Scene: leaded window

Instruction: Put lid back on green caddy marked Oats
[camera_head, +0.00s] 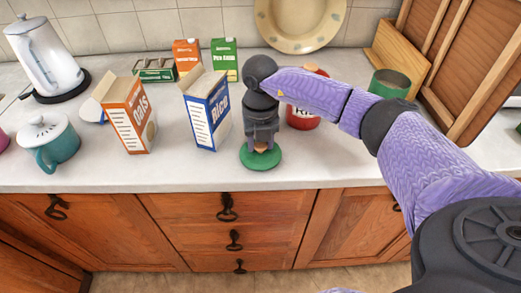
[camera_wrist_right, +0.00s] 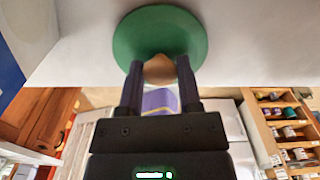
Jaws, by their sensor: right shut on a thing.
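The green lid (camera_head: 260,160) with a tan knob is at the front of the counter, right of the Rice box. It also shows in the wrist view (camera_wrist_right: 185,30), with its knob (camera_wrist_right: 159,69) between the fingers. My right gripper (camera_head: 261,146) points down and is shut on that knob. I cannot tell whether the lid touches the counter. The green caddy (camera_head: 377,91) stands open and upright at the back right, beyond my right forearm. Its lower part is partly hidden by my arm, and no marking on it is readable. My left gripper is not in view.
A red canister (camera_head: 303,121) stands behind my right arm, between lid and caddy. Left are the Rice box (camera_head: 208,112), Oats box (camera_head: 128,115), teal pot (camera_head: 50,143) and kettle (camera_head: 44,60). Wooden boards (camera_head: 405,62) lean behind the caddy. The counter's front right is clear.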

